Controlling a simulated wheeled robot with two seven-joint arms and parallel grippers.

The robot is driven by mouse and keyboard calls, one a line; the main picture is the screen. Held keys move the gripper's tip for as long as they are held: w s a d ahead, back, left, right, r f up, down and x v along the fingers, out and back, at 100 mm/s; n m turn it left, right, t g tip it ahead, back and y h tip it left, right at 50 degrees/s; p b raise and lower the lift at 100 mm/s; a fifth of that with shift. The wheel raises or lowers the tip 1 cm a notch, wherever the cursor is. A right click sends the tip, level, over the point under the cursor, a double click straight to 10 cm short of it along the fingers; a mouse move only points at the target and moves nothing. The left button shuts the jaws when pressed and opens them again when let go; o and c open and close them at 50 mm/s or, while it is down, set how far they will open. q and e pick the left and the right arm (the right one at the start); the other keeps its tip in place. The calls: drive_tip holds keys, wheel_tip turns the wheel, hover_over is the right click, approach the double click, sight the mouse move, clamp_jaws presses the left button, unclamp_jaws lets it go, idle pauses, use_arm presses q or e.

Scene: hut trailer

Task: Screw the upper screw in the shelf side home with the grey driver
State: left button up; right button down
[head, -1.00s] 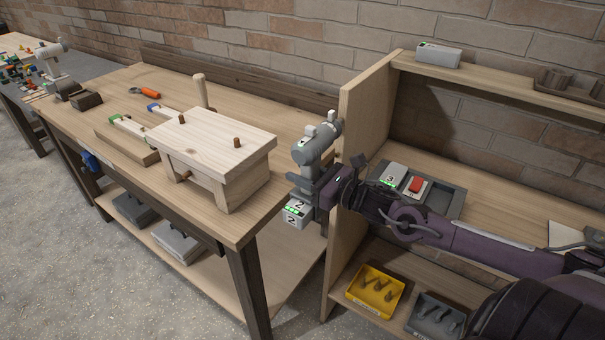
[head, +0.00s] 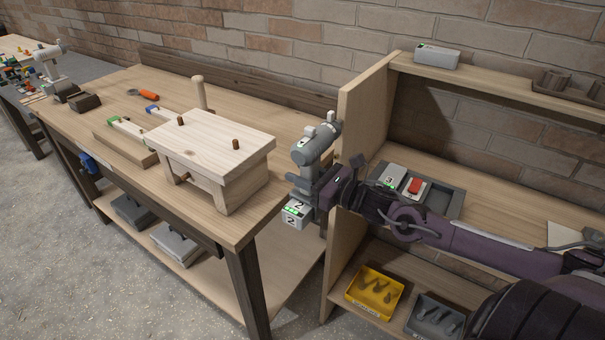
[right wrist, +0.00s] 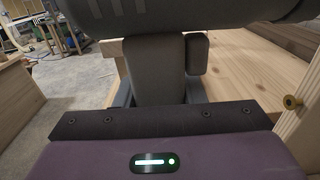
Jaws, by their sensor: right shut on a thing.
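The grey driver (head: 316,146) is upright in my right gripper (head: 326,184), with a battery block marked 2 (head: 296,213) at its lower end. The gripper is shut around its handle, beside the left face of the shelf side (head: 362,112). In the right wrist view the driver's grey body (right wrist: 190,18) spans the top, with its handle (right wrist: 156,70) between the fingers. My left gripper is out of view.
The workbench (head: 285,150) is left of the shelf, with a small wooden stool (head: 215,140) on it. Inside the shelf are a grey tray (head: 452,203) with a red-buttoned block (head: 416,186) and a yellow bin (head: 376,308). A grey box (head: 437,57) stands on top.

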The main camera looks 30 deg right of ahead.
drive_tip(key=shift+s+a+r, duration=0.2)
drive_tip(key=shift+s+a, duration=0.05)
drive_tip(key=shift+a, duration=0.5)
drive_tip(key=shift+s+a, duration=0.25)
drive_tip(key=shift+a, duration=0.2)
drive_tip(key=s+a+p, duration=0.1)
drive_tip(key=s+p, duration=0.6)
drive_tip(key=s, duration=0.1)
drive_tip(key=shift+a, duration=0.1)
